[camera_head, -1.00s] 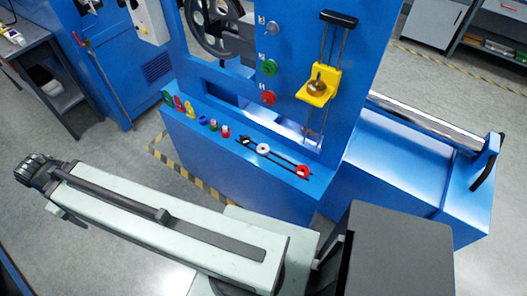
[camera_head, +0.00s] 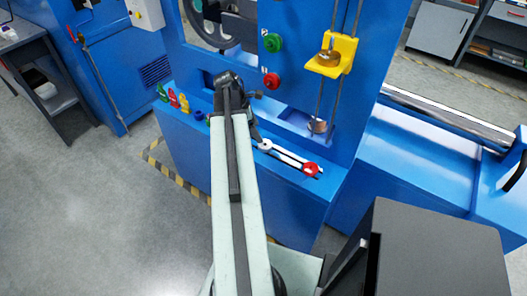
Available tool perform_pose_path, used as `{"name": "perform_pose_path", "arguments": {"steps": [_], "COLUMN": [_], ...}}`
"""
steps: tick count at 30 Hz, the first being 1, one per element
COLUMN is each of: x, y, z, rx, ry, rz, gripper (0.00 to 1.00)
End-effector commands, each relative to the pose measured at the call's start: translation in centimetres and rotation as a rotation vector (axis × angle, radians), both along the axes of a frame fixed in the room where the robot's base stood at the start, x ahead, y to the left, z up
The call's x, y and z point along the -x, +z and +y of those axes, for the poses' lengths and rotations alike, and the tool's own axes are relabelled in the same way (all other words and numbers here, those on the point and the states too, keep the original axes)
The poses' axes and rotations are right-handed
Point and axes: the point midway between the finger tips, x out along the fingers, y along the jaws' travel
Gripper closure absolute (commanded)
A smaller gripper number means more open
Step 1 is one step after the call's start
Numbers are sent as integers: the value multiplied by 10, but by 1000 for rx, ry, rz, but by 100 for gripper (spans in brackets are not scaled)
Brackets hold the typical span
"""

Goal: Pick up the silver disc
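My arm reaches up the middle of the picture, over the blue machine's front ledge. My gripper (camera_head: 243,92) is at its far end, small and dark, and I cannot tell whether its fingers are open or shut. A small pale, silver-white disc (camera_head: 265,145) lies on the ledge just right of my arm, at the left end of a bar. My gripper is above and left of it in the picture. Another round metallic disc (camera_head: 318,126) hangs low on the rods at the right; its colour looks coppery grey. I cannot tell which is the silver disc.
A red knob (camera_head: 310,169) sits at the bar's right end. Coloured pieces (camera_head: 173,98) stand on the ledge left of my arm. The upright blue panel carries green (camera_head: 272,43) and red (camera_head: 271,81) knobs and a yellow holder (camera_head: 332,57). Open floor lies at left.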

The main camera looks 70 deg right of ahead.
Motion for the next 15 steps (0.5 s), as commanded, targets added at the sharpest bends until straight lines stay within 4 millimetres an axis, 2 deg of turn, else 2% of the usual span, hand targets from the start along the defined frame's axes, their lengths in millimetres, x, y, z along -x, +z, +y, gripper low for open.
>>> {"name": "perform_pose_path", "arguments": {"steps": [6, 11, 15], "x": [6, 8, 13], "y": [-25, -25, -42], "z": [-2, -3, -2], "rx": [1, 0, 1], "ry": [-1, 0, -1], "rz": [-2, -1, -2], "gripper": [22, 22, 22]}}
